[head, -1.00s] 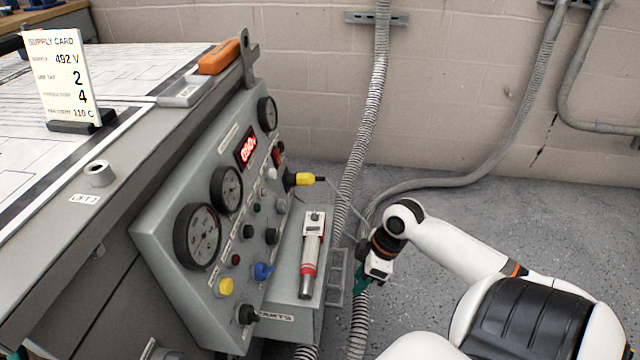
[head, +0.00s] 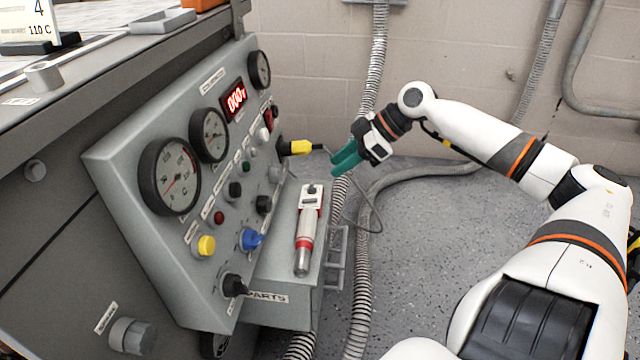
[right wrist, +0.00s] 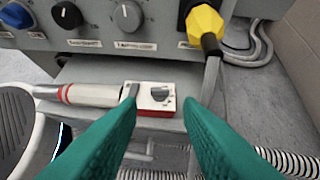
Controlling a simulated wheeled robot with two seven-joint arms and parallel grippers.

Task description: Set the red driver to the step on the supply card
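The red driver (head: 308,228), a white and grey tool with a red band, lies on the parts shelf (head: 285,270) beside the control panel. In the right wrist view its head (right wrist: 152,97), with a grey selector knob, shows between and beyond my fingers. My right gripper (head: 338,164) has green fingers, spread apart and empty, above and behind the driver's head end. My left gripper is not in view.
The grey control panel (head: 120,165) has gauges, knobs and a red display (head: 234,100). A yellow plug (head: 300,147) with a black cable sticks out close to my right gripper. Ribbed conduits (head: 362,250) run beside the shelf.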

